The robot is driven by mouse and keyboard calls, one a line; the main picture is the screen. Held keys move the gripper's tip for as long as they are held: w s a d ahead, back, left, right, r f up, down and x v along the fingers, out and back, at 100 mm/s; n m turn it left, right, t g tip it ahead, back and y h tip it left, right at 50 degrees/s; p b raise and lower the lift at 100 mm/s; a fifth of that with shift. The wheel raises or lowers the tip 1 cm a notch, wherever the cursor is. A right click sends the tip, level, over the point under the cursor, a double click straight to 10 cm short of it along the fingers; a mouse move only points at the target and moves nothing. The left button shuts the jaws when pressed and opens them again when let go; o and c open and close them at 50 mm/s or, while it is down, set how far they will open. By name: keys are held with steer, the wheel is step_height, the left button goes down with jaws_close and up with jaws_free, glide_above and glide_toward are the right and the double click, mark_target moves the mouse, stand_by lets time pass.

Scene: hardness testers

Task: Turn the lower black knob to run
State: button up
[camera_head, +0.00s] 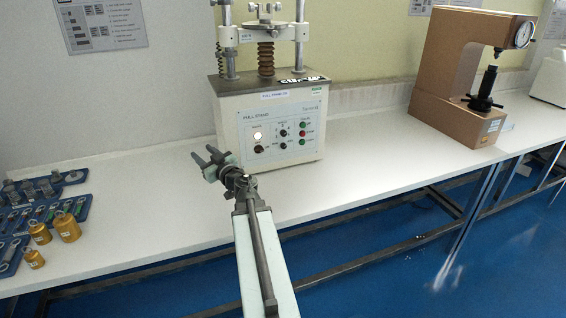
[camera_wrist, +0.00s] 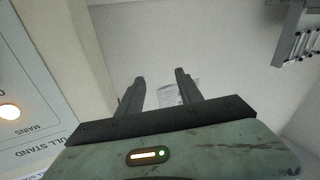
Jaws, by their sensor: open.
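The pull stand (camera_head: 268,125) is a cream box with a front panel of small knobs and buttons. The lower black knob (camera_head: 283,145) sits near the middle of that panel, below a second black knob (camera_head: 283,132). My gripper (camera_head: 205,157) is open and empty, in front of the panel's left side and apart from the knob. In the wrist view my gripper (camera_wrist: 160,85) points along the wall beside the machine. The panel's left edge with the lit mains lamp (camera_wrist: 9,111) shows there; the knob is out of that view.
The white bench (camera_head: 370,180) is clear to the right of the pull stand. A brown hardness tester (camera_head: 460,80) stands farther right. Brass weights (camera_head: 66,227) and blue trays (camera_head: 82,206) lie at the left. Red and green buttons (camera_head: 303,133) sit right of the knobs.

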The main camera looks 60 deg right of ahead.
steer(key=s+d+f+m+g+h+b, duration=0.1)
steer(key=s+d+f+h, duration=0.1)
steer(key=s+d, duration=0.5)
steer(key=s+d+f+m+g+h+b, duration=0.1)
steer(key=s+d+f+h, duration=0.15)
steer(key=s+d, duration=0.45)
steer(key=m+g+h+b, duration=0.1)
steer(key=m+g+h, duration=0.1)
glide_toward(284, 147)
steer(key=shift+t, duration=0.3)
steer(key=x, duration=0.8)
steer(key=shift+s+d+f, duration=0.1)
steer(key=shift+d+f, duration=0.05)
steer(key=shift+f, duration=0.15)
jaws_close()
